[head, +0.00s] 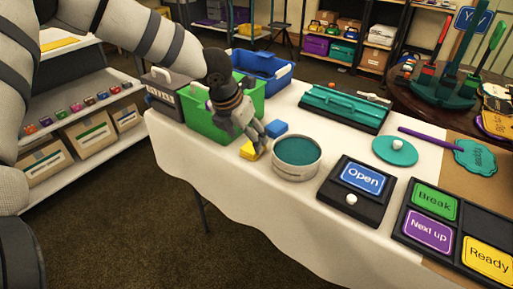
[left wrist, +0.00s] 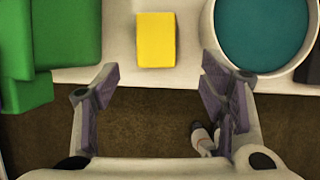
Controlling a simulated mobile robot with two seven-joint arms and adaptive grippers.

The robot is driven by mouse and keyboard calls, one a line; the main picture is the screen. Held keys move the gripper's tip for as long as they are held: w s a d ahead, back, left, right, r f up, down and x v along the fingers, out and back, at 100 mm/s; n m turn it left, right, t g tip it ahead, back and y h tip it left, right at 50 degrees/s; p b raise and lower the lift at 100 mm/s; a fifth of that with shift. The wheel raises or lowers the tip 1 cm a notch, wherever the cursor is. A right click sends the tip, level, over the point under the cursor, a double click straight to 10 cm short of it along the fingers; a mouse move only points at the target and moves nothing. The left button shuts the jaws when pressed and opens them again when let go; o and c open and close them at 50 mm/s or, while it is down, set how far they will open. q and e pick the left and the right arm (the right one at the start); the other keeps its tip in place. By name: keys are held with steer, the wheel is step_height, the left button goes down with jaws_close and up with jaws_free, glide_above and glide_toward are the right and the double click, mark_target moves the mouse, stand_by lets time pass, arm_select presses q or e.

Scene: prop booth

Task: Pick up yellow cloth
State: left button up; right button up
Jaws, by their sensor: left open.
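The yellow cloth (head: 247,153) looks like a small folded block on the white-covered table, near its front edge. It shows whole in the left wrist view (left wrist: 155,40), ahead of the fingertips and between their lines. My left gripper (head: 256,143) is open and over the cloth in the head view, hiding part of it. In the left wrist view the open fingers (left wrist: 160,82) have nothing between them. How high they are above the cloth is hard to tell. My right gripper is not in view.
A green bin (head: 205,128) stands left of the cloth and a round tin with teal contents (head: 297,172) stands right. A blue block (head: 276,128) lies just behind. A black "Open" sign (head: 345,207) and a blue bin (head: 283,77) are also on the table.

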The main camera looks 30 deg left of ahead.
arm_select(q)
steer(key=w+f, duration=0.1)
steer(key=w+f+b, duration=0.1)
steer(key=f, duration=0.1)
steer(key=w+f, duration=0.1)
steer(key=f, duration=0.1)
steer(key=shift+w+a+f, duration=0.1)
steer(key=shift+w+a, duration=0.05)
steer(key=shift+w, duration=0.25)
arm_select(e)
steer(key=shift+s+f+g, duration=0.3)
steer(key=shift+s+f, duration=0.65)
arm_select(q)
steer(key=c, duration=1.1)
